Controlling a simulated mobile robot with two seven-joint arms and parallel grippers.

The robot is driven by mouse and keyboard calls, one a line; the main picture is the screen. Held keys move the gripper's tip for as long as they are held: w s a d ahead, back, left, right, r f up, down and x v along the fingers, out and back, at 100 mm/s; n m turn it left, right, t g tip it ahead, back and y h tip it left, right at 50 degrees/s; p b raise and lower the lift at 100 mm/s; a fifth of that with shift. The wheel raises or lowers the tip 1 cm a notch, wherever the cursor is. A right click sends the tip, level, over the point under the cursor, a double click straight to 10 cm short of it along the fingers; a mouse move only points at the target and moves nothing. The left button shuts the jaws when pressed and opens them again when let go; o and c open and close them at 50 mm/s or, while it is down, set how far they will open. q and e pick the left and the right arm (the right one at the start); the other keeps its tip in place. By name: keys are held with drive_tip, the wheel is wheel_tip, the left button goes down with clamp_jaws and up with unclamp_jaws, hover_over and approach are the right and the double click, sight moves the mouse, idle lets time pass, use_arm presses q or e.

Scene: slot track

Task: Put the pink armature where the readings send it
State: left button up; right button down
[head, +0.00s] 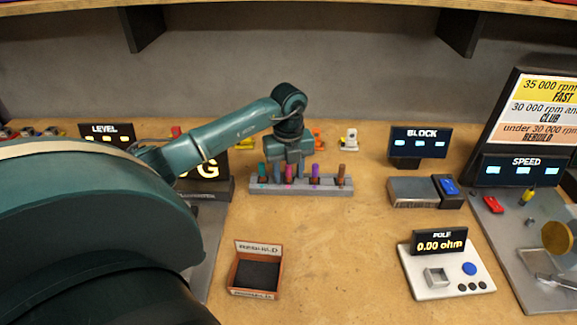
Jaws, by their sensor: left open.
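The pink armature (289,174) stands upright in the grey rack (262,187), in a row with several armatures of other colours. My left gripper (288,166) is open and points down over the rack, right at the pink armature. Its fingers hide part of the row, and I cannot tell whether they touch the armature. The POLE meter (440,245) reads 0.00 ohm and its small square socket looks empty. The SPEED display (517,168) and BLOCK display (420,142) show only blue dashes. My right gripper is not in view.
A sign (540,105) lists 35 000 rpm FAST, 30 000 rpm CLUB, under 30 000 rpm REBUILD. An open orange-brown box (235,276) with a dark inside stands at front; its label is unclear. A grey block (412,191) lies at right. The table's front middle is clear.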

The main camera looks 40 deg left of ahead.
use_arm(q)
wheel_tip(320, 180, up, 13)
idle(0.4)
drive_tip(key=shift+s, duration=0.1)
